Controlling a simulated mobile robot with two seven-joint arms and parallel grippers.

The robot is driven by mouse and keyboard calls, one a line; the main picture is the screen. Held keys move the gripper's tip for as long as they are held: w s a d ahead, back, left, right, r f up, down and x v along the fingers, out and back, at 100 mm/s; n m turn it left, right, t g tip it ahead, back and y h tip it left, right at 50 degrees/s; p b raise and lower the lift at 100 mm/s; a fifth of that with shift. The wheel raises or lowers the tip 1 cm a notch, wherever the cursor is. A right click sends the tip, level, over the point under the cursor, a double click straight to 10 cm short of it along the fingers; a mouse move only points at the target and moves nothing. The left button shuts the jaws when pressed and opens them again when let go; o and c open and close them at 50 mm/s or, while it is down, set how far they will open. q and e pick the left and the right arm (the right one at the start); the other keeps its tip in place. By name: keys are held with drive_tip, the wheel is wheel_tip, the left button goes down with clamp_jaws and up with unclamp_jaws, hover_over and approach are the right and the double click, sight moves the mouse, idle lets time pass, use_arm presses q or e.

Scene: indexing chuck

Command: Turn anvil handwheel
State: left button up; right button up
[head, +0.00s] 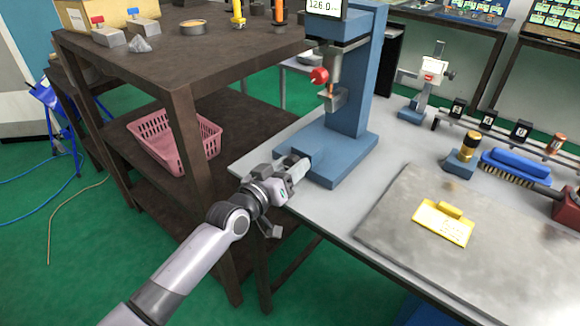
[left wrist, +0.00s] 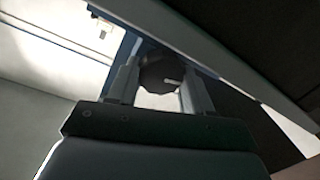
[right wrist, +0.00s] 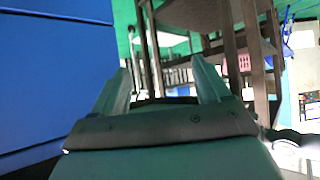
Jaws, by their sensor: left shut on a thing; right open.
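The blue bench tester (head: 350,155) stands at the left end of the grey table, with a display at its top. Its handwheel is a dark round knob with a pale mark (left wrist: 158,72), between the two fingers of my left gripper (left wrist: 160,84) in the left wrist view. My left gripper (head: 297,169) is shut on it at the front left of the tester's base. In the head view the gripper hides the knob. My right gripper (right wrist: 160,84) is open and empty in the right wrist view, beside a large blue surface; it is outside the head view.
A brown shelf unit (head: 180,75) stands close to the left, with a pink basket (head: 160,145) on a lower shelf. A red knob (head: 319,76) is on the tester's head. A grey plate (head: 400,235) with a yellow tag (head: 443,222) and a blue brush (head: 515,165) lie to the right.

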idle(0.4)
use_arm(q)
drive_tip(key=o, duration=1)
drive_tip(key=shift+s, duration=0.1)
drive_tip(key=shift+v, duration=3.5)
drive_tip(key=shift+f, duration=0.1)
